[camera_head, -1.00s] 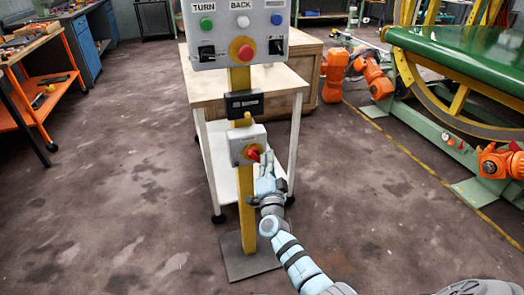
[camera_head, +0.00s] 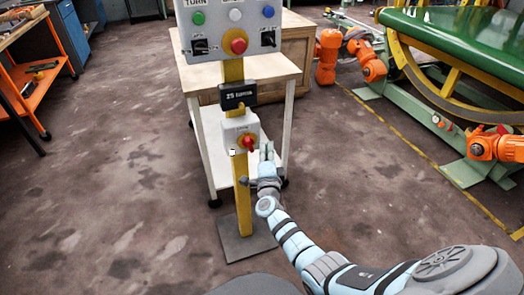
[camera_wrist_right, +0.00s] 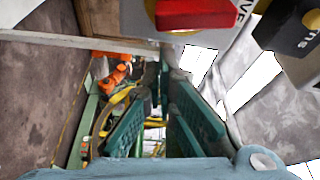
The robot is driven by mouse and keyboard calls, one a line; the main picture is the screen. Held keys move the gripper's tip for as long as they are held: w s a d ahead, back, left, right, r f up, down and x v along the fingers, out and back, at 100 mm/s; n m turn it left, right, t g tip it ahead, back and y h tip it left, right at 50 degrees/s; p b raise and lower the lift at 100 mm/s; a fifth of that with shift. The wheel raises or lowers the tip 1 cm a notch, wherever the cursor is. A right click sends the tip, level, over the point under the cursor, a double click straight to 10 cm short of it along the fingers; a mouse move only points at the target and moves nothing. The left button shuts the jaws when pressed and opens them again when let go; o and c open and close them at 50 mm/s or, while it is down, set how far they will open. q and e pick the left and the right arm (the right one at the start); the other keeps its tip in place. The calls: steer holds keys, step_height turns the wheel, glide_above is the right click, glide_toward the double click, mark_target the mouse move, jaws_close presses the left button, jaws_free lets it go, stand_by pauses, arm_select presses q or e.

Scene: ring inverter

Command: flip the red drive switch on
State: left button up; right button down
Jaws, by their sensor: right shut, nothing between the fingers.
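The red drive switch (camera_head: 248,143) is a red handle on a yellow plate, on the front of a light grey box (camera_head: 232,131) fixed to a yellow post. In the right wrist view the red handle (camera_wrist_right: 197,13) is large at the top, lying across the picture. My right gripper (camera_head: 267,152) is just right of and slightly below the handle, its fingers pointing up. It is shut and empty. In the wrist view its green fingers (camera_wrist_right: 162,85) lie below the handle, apart from it. My left gripper is not in view.
A black display (camera_head: 238,95) with pale text sits above the switch box. Higher up is a panel (camera_head: 213,46) with coloured buttons. A pale table (camera_head: 272,70) stands behind the post. Orange robot arms (camera_head: 328,58) and a green machine stand at right.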

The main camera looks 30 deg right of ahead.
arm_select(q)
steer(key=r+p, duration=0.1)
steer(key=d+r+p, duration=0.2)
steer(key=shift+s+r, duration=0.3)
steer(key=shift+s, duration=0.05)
arm_select(e)
steer(key=s+d+v, duration=0.1)
steer(key=v, duration=0.8)
steer(key=shift+s+d, duration=0.15)
steer(key=shift+d, duration=0.15)
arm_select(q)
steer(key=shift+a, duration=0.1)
